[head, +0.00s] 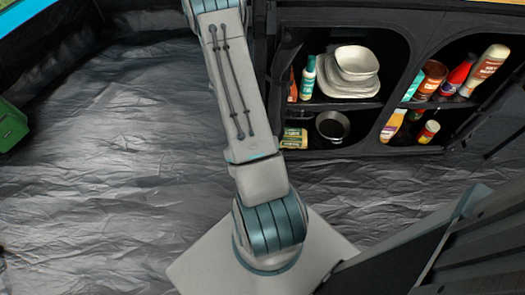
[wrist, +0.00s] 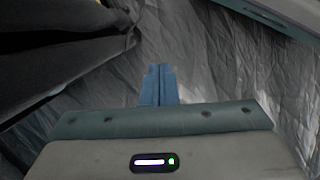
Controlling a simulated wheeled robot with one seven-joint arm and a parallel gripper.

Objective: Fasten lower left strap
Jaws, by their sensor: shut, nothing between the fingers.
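My gripper (wrist: 158,70) shows in the wrist view, its blue fingers together with nothing between them. It is over crinkled silver-grey sheeting, apart from the black padded edges (wrist: 65,55) at the upper left. I cannot make out the lower left strap in either view. In the head view my arm rises through the middle, and its gripper end is out of sight. The arm covers part of the black fabric cabinet's left side (head: 390,35).
The cabinet shelves hold white bowls and plates (head: 356,62), a black pan (head: 332,126), and several bottles and jars (head: 430,80). A green box (head: 12,126) sits at the left edge. Open crinkled silver-grey floor (head: 110,170) fills the left side.

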